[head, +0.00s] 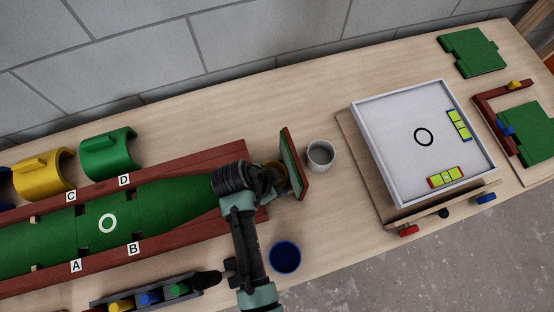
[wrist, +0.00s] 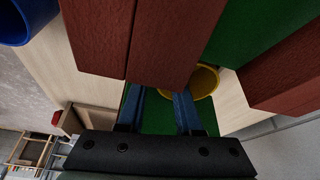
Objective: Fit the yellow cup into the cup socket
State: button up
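The yellow cup (head: 275,166) is mostly hidden behind my gripper (head: 282,180) at the right end of the green-and-red trough. In the wrist view the yellow cup (wrist: 206,80) shows beside and partly behind the right finger, with dark red wood covering part of it. Whether a finger touches the cup is unclear. I cannot clearly make out a cup socket.
A red-edged green panel (head: 293,162) stands tilted just right of my gripper. A white cup (head: 320,155) stands beyond it, and a blue cup (head: 285,257) near the front edge. A white tray (head: 390,140) lies right. Green and yellow arches (head: 108,153) stand behind the trough.

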jog(key=shift+p+v, duration=5.7)
jog(key=shift+v, duration=0.45)
jog(key=w+a+r+n+t+y, duration=0.15)
jog(key=w+r+t, duration=0.25)
jog(key=w+r, duration=0.5)
jog(key=w+r+n+t+y, duration=0.1)
jog(key=w+r+n+t, duration=0.3)
jog(key=r, duration=0.8)
jog(key=w+r+m+t+y, duration=0.1)
jog(key=w+r+t, duration=0.2)
jog(key=w+r, duration=0.65)
jog(key=s+d+r+n+t, duration=0.15)
jog(key=r+t, duration=0.25)
jog(key=r, duration=0.9)
jog(key=s+d+r+n+t, duration=0.1)
jog(key=s+r+n+t, duration=0.15)
jog(key=r, duration=1.15)
jog(key=s+d+r+n+t, duration=0.3)
jog(key=s+r+t, duration=0.4)
jog(key=s+r, duration=0.5)
notch_tip(320, 180, up, 6)
jog(key=shift+f+t, duration=0.2)
jog(key=shift+t, duration=0.15)
